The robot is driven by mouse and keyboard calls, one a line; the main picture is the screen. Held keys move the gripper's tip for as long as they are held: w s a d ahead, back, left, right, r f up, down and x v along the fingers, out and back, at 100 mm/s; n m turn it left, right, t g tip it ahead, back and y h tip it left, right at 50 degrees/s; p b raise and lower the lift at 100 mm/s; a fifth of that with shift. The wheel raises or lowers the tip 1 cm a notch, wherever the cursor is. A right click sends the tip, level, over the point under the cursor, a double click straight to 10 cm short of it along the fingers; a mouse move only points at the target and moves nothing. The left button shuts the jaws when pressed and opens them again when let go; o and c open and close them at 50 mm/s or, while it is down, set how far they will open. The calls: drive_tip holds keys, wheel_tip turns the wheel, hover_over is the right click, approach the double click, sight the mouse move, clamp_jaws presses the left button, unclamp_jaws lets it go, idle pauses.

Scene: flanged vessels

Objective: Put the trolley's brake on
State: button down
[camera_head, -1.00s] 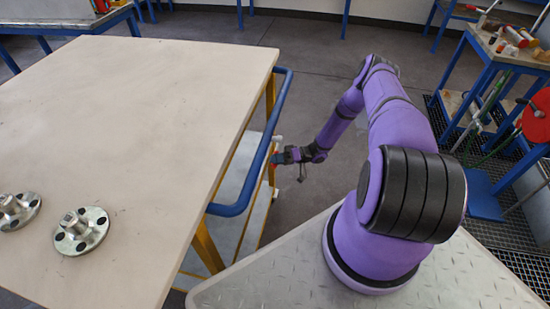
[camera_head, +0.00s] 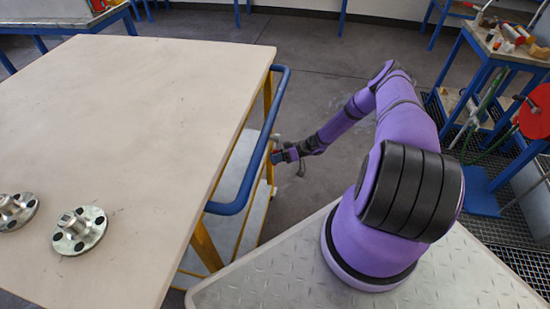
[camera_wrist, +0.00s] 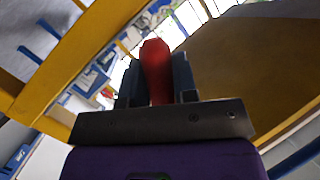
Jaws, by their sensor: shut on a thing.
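The trolley (camera_head: 140,120) has a pale top, a blue push rail (camera_head: 238,206) at its right end and yellow legs (camera_head: 207,246). My gripper (camera_head: 275,157) is beside the rail, below the top's level, at the trolley's right end. In the wrist view my gripper (camera_wrist: 157,82) has its dark fingers on both sides of a red handle (camera_wrist: 155,62) and is shut on it. The handle's far end and its mount are hidden, so I cannot tell the brake's position. Yellow frame bars (camera_wrist: 75,60) lie close by.
Two flanged metal parts lie on the trolley top, one (camera_head: 80,231) near its front edge and one (camera_head: 16,210) further left. A blue-legged bench (camera_head: 490,60) with tools stands at the right. Grey floor (camera_head: 310,90) is clear behind my arm.

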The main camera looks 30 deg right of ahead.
drive_tip(key=shift+d, duration=0.1)
drive_tip(key=c, duration=0.9)
unclamp_jaws()
drive_tip(key=v, duration=1)
drive_tip(key=shift+d, duration=0.35)
drive_tip(key=shift+s+r, duration=0.15)
